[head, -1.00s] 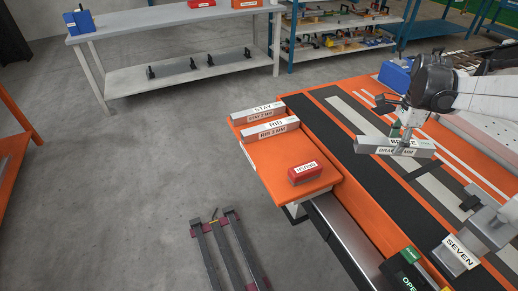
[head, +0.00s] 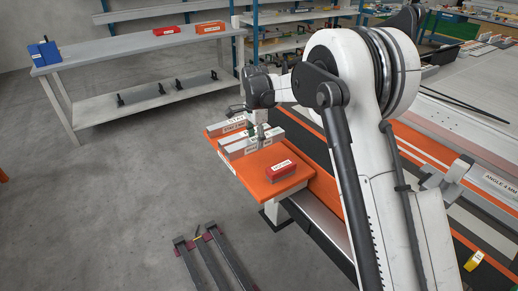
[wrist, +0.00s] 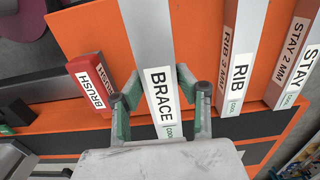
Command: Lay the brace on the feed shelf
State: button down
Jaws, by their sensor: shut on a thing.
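The brace (wrist: 147,38) is a long grey bar with a white BRACE label, upright in the middle of the wrist view. My gripper (wrist: 160,102) is shut on it, with one green-padded finger on each side near the label. In the head view my gripper (head: 259,133) is at the orange feed shelf (head: 250,186), and the brace (head: 264,145) lies over the shelf between the rib and the brush. I cannot tell whether it touches the shelf or hangs just above. My arm hides part of the view.
The rib (wrist: 242,50) and the stay (wrist: 298,50) lie to the right of the brace in the wrist view. The red brush (wrist: 90,84) is close on its left. A bare strip of shelf separates brace and rib.

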aim_at(260, 156)
jog(key=w+d+f, duration=0.1)
jog(key=w+f, duration=0.1)
jog(key=shift+w+d, duration=0.35)
jog(key=shift+f, duration=1.95)
jog(key=shift+f+b, duration=0.15)
jog(key=shift+b, duration=0.15)
jog(key=c, duration=1.2)
grip_release()
jog(key=shift+c, duration=0.2)
notch_tip(260, 156, up, 12)
jog(key=shift+r+p, duration=0.15)
jog(key=shift+p, duration=0.4)
jog(key=shift+r, duration=0.1)
